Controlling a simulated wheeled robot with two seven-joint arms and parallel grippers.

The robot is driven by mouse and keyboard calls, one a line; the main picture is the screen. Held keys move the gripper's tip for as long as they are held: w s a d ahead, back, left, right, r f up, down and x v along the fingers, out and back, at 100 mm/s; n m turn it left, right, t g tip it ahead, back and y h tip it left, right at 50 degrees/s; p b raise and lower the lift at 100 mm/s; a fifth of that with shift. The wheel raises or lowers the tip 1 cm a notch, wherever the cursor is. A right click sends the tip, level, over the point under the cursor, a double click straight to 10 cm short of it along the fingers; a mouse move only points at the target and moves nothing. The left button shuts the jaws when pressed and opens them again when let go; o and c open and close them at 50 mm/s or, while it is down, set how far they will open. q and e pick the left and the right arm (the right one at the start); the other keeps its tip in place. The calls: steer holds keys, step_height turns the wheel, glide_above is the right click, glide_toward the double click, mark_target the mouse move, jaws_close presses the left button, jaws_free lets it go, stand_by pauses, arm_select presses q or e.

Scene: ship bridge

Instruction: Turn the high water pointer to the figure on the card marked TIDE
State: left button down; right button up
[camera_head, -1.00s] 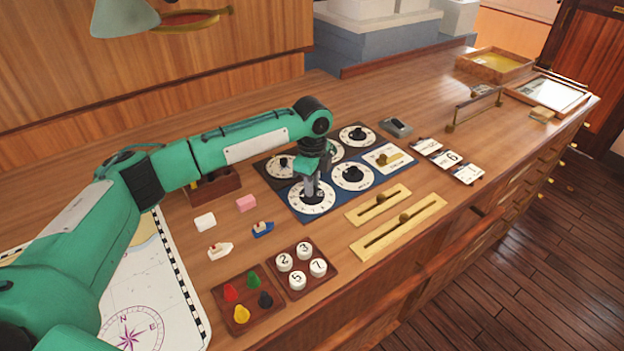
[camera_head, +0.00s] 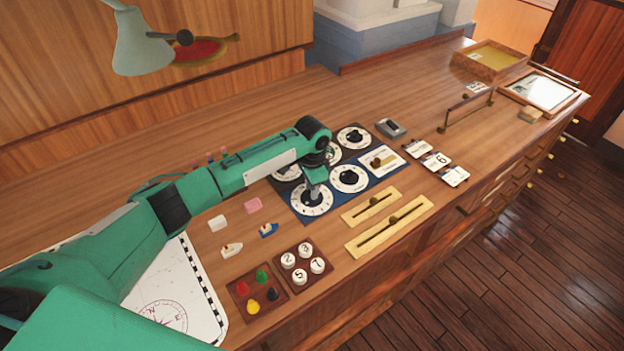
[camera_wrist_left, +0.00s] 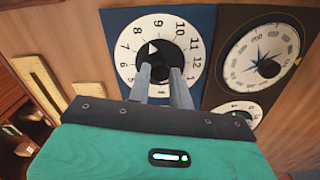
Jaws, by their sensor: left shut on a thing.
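A round white dial (camera_head: 328,203) with a dark centre knob sits at the near left of the blue panel. My left gripper (camera_head: 314,190) reaches down onto this knob and is shut on it. In the left wrist view the knob (camera_wrist_left: 157,46) is between the fingertips (camera_wrist_left: 160,75), and its white pointer mark is toward the 8, slightly on the 9 side. The fingers hide part of the dial's lower figures. Several white cards stand at the right; the middle card (camera_head: 436,161) shows a 6. Their small lettering is unreadable. My right gripper is out of view.
A second dial (camera_head: 348,179) and a plate with a knob (camera_head: 382,162) share the blue panel; black-panel dials (camera_head: 350,137) lie behind. Brass slider plates (camera_head: 390,226) lie in front. Small boats, blocks and a numbered button box (camera_head: 303,264) stand nearby.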

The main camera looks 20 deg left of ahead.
arm_select(q)
steer(key=shift+r+n+p, duration=0.1)
steer(key=shift+n+p, duration=0.45)
steer(key=shift+n, duration=0.05)
steer(key=c, duration=1.3)
jaws_free()
steer(key=shift+o, duration=0.2)
